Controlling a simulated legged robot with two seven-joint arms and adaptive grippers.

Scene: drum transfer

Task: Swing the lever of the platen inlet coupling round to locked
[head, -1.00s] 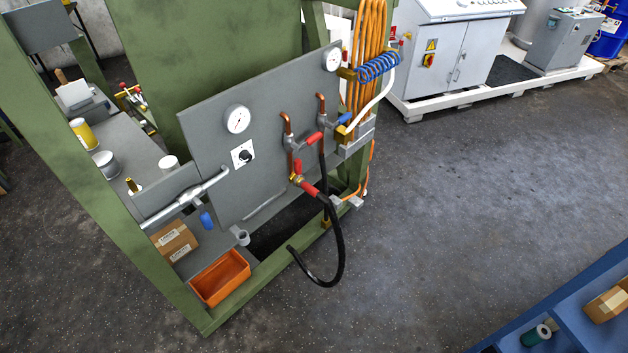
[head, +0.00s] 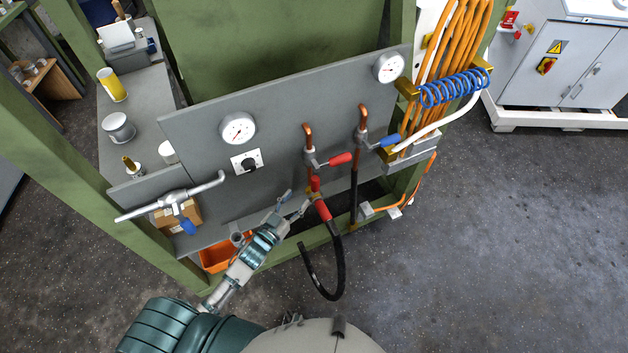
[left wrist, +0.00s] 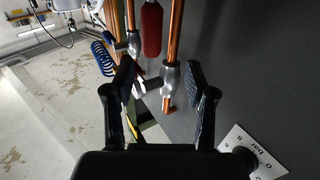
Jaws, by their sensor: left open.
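In the head view the inlet coupling hangs low on the left copper pipe of the grey panel (head: 270,120). A red lever (head: 315,184) points up beside the pipe, above the red sleeve (head: 322,210) of the black hose (head: 340,265). My left gripper (head: 296,201) is open, just left of the coupling. In the left wrist view its open fingers (left wrist: 163,97) frame a grey metal fitting (left wrist: 170,76) on a copper pipe, with a red handle (left wrist: 152,28) farther up. Contact cannot be told. My right gripper is not in view.
Another red-handled valve (head: 340,158) and a blue-handled one (head: 390,141) sit above. The blue coil (head: 455,88) and orange hoses (head: 450,45) are at right. The floor (head: 500,240) at right is clear.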

